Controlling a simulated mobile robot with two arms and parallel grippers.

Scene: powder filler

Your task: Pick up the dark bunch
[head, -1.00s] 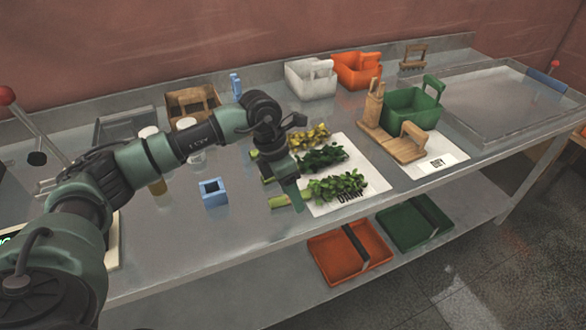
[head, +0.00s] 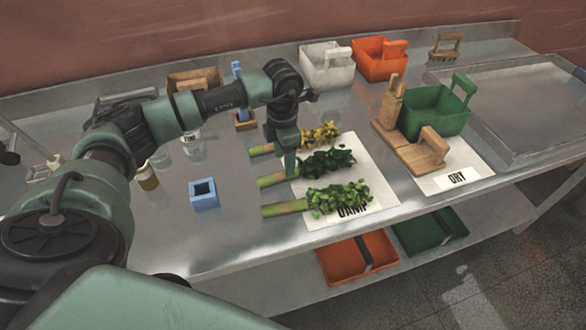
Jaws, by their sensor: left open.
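The dark bunch (head: 328,161) has dark green leaves and a pale green stem end pointing left. It lies on a white labelled sheet (head: 372,180), between a yellow bunch (head: 322,136) and a lighter green bunch (head: 338,198). My left gripper (head: 289,165) points down over the stem of the dark bunch, just left of its leaves. It is open, and its fingers hide part of the stem. I cannot tell whether they touch it. My right gripper is out of view.
A blue square holder (head: 204,194) stands left of the bunches. A wooden caddy (head: 418,153) and a green basket (head: 437,112) stand to the right. White (head: 326,66) and orange (head: 379,62) baskets are behind. The steel table is bare between holder and bunches.

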